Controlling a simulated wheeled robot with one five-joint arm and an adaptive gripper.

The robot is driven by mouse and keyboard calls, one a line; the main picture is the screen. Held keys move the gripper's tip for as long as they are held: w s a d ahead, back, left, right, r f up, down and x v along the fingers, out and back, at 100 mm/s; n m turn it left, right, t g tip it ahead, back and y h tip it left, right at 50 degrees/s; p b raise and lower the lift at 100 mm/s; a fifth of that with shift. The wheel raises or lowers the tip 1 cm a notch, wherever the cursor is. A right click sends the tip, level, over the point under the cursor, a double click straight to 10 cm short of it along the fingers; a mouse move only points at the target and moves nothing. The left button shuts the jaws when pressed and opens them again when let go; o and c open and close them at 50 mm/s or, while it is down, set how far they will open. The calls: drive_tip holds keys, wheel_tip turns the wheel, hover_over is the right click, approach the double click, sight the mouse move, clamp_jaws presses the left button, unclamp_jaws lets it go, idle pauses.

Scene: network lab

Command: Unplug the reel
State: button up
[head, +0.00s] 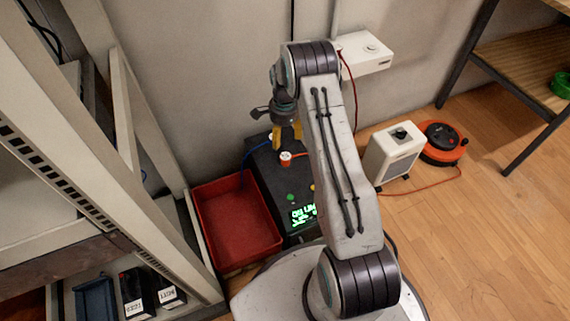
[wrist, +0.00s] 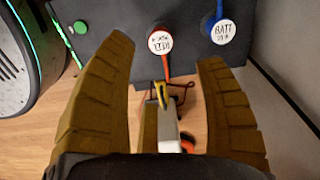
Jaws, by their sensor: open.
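The orange reel (head: 442,143) stands on the floor at the right, beside a white heater-like unit. An orange cord leaves it along the floor. A dark box (head: 262,180) with a green display stands below my gripper (head: 287,135). A red-orange plug with a white round cap (head: 285,157) sits in its top. In the wrist view this plug (wrist: 160,42) shows just beyond my open fingers (wrist: 165,51), roughly between their tips. Its label is hard to read. A blue plug (wrist: 221,30) marked BATT sits to its right. Nothing is between the fingers.
A red tray (head: 235,220) lies left of the dark box. The white unit (head: 394,153) stands to the right. A white wall box (head: 364,52) has a red cable. A metal rack (head: 75,150) fills the left.

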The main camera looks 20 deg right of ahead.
drive_tip(key=b, duration=0.1)
hover_over(286, 156)
drive_tip(key=shift+m, duration=0.4)
wheel_tip(286, 156, down, 5)
drive_tip(key=shift+w+r, duration=0.1)
drive_tip(key=shift+f+b, duration=3.1)
drive_tip(key=shift+f, duration=1.45)
drive_tip(key=shift+c, duration=0.2)
clamp_jaws()
drive_tip(key=shift+r, duration=0.2)
drive_tip(key=shift+r+p, duration=1.6)
drive_tip(key=shift+r, duration=1.2)
